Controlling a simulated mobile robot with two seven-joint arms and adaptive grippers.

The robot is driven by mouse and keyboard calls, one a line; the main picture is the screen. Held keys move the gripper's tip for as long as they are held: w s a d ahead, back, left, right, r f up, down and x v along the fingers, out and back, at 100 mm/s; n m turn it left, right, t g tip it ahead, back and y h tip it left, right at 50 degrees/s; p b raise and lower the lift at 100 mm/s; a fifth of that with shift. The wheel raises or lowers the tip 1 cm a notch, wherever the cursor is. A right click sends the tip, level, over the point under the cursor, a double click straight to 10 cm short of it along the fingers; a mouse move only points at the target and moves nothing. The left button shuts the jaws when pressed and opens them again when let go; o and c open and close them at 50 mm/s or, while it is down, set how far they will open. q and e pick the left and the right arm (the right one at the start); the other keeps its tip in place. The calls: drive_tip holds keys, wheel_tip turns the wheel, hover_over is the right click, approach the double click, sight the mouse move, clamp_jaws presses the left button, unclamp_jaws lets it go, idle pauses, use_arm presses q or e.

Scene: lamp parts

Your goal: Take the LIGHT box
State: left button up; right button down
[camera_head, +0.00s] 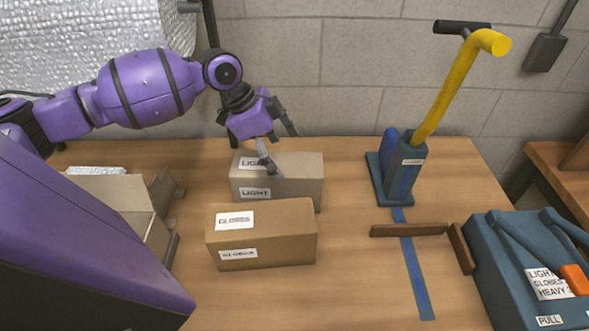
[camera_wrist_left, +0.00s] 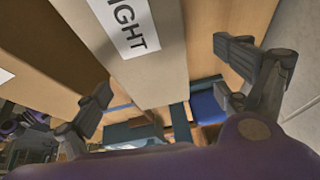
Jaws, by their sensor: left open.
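The LIGHT box (camera_head: 300,181) is a brown cardboard box with white LIGHT labels, standing on the table behind the GLOBES box. My left gripper (camera_head: 279,154) is open above it, fingers pointing down, one finger in front of its labelled top. In the left wrist view the LIGHT box (camera_wrist_left: 150,70) lies between the two spread fingers of my left gripper (camera_wrist_left: 170,90), with its label partly cut off at the top. I cannot tell whether the fingers touch the box. My right gripper is not in view.
The GLOBES box (camera_head: 267,235) stands close in front of the LIGHT box. An open cardboard box (camera_head: 134,195) is at the left. A blue stand with a yellow arm (camera_head: 440,105), brown wooden strips (camera_head: 408,230) and a blue toolbox-like case (camera_head: 500,262) are at the right.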

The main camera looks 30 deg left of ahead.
use_arm(q)
drive_tip(key=s, duration=0.1)
drive_tip(key=s+a+f, duration=0.1)
drive_tip(key=shift+s+f+g, duration=0.15)
drive_tip(key=shift+s+g, duration=0.15)
drive_tip(key=shift+s, duration=0.1)
drive_tip(key=shift+w+x, duration=0.2)
drive_tip(key=shift+x, duration=1)
drive_tip(key=shift+w+x, duration=0.2)
drive_tip(key=shift+x, duration=0.95)
drive_tip(key=shift+w+x, duration=0.2)
drive_tip(key=shift+x, duration=1)
drive_tip(key=shift+a, duration=0.1)
drive_tip(key=c, duration=1.6)
